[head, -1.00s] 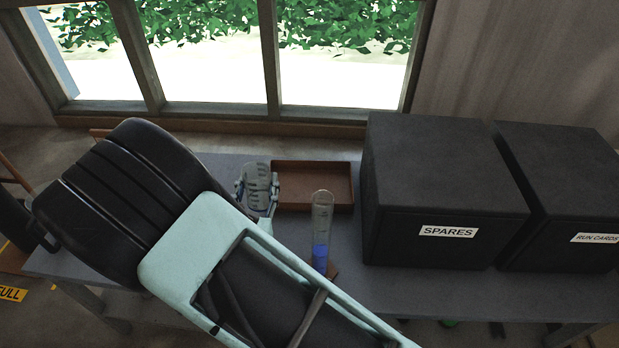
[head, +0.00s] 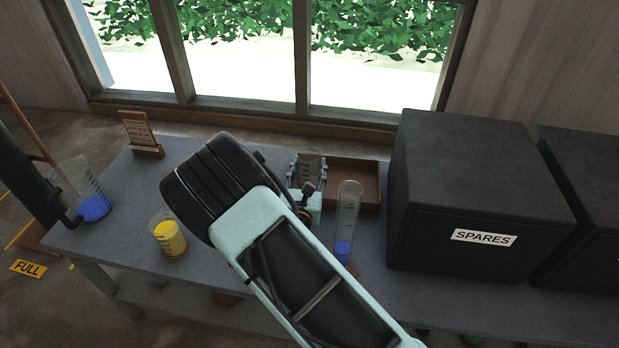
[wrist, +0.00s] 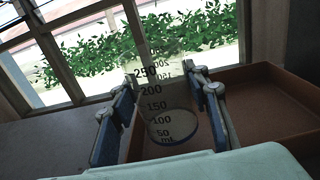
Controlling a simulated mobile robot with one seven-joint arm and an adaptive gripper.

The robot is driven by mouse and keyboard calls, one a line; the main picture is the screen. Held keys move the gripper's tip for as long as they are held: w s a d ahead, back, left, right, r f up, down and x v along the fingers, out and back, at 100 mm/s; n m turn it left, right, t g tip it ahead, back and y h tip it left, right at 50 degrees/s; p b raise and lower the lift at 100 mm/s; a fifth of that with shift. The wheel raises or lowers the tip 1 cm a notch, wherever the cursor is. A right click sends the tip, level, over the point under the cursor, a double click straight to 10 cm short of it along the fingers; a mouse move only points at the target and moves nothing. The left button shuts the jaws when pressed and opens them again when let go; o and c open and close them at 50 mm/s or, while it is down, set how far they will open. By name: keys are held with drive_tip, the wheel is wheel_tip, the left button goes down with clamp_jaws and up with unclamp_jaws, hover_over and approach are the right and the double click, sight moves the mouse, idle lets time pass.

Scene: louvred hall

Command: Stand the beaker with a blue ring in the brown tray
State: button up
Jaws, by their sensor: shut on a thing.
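My gripper (head: 308,178) is shut on a clear beaker, which shows upright between the two fingers in the wrist view (wrist: 165,108). In the head view the beaker overlaps the tray's left end. I cannot tell whether its base is over the tray floor or touching it.
A tall cylinder with blue liquid (head: 346,225) stands just in front of the tray. The black SPARES box (head: 480,190) stands close to the right. A beaker of yellow liquid (head: 167,236), one of blue liquid (head: 85,195) and a small placard (head: 140,135) are at the left.

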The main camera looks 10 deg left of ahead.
sight(309, 176)
drive_tip(key=shift+w+f+b, duration=0.15)
drive_tip(key=shift+f+b, duration=0.35)
drive_tip(key=shift+f, duration=1.2)
drive_tip(key=shift+f, duration=0.2)
drive_tip(key=o, duration=1.3)
drive_tip(key=shift+r, duration=0.15)
drive_tip(key=shift+s+r, duration=0.1)
drive_tip(key=shift+s, duration=0.15)
drive_tip(key=s, duration=0.2)
drive_tip(key=s+p, duration=0.1)
drive_tip(key=s, duration=0.1)
drive_tip(key=s+d+p, duration=0.1)
drive_tip(key=s, duration=0.2)
